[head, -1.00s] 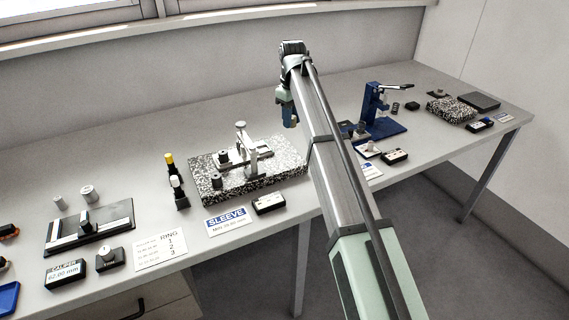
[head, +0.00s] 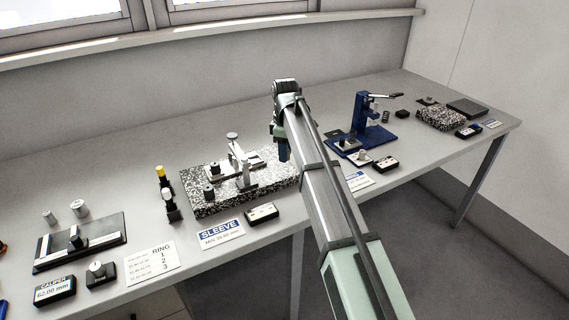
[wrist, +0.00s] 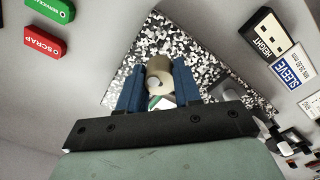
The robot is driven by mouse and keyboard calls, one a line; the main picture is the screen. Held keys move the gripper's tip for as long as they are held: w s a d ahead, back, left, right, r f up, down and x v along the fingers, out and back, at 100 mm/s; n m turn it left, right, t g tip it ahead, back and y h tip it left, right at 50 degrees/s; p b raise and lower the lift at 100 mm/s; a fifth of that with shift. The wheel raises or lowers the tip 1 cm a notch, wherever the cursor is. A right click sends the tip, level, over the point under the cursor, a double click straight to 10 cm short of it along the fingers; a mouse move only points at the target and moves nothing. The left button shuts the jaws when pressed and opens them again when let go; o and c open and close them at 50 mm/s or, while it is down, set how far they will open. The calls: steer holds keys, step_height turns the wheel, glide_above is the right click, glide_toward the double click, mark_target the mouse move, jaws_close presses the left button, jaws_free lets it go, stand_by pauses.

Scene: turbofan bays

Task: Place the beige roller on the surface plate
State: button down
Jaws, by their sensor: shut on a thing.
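My gripper (wrist: 158,84) is shut on the beige roller (wrist: 159,68), which sits between its two blue fingers with its round end facing the wrist camera. Below the roller in the wrist view is the black-and-white speckled surface plate (wrist: 195,52); whether they touch cannot be told. In the head view my gripper (head: 282,148) is over the right end of the surface plate (head: 220,204). The roller is hidden there.
A metal measuring stand (head: 243,170) is on the plate. A SLEEVE card (head: 221,233) and a small display box (head: 261,212) lie in front of it. A blue press (head: 362,130) stands to the right. Red SCRAP (wrist: 45,42) and green blocks (wrist: 55,8) show in the wrist view.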

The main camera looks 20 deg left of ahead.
mark_target(285, 170)
steer(key=shift+f, duration=2.3)
steer(key=shift+f, duration=0.1)
steer(key=c, duration=0.8)
jaws_free()
step_height(285, 170, up, 12)
steer(key=shift+r, duration=0.15)
